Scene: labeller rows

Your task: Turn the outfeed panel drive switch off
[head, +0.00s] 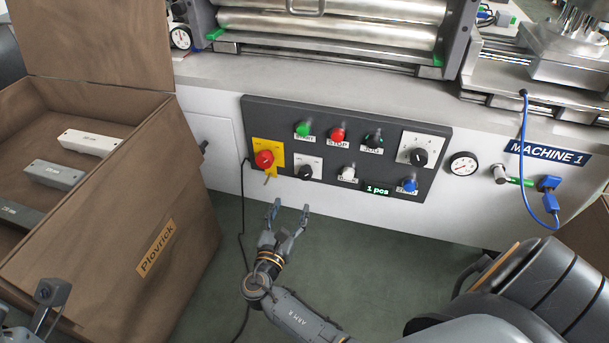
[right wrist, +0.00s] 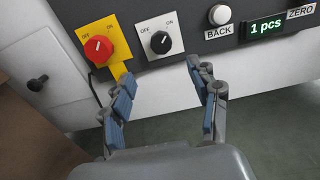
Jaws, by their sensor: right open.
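The dark control panel (head: 350,185) is on the front of the white machine body. A red rotary knob (head: 263,159) sits on a yellow OFF/ON plate at its left end; it also shows in the right wrist view (right wrist: 98,48). A black rotary knob (head: 305,172) on a white OFF/ON plate is just right of it, also in the right wrist view (right wrist: 161,42). No drive label is readable. My right gripper (head: 291,207) is open and empty, below these two knobs and apart from them. Part of my left gripper (head: 50,292) seems to show at lower left.
Green, red and dark push buttons line the panel top, with a larger black knob (head: 419,157) at right. A gauge (head: 463,165) and blue cable (head: 525,150) are further right. A brown crate (head: 190,200) stands left. A black cord hangs beside the panel.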

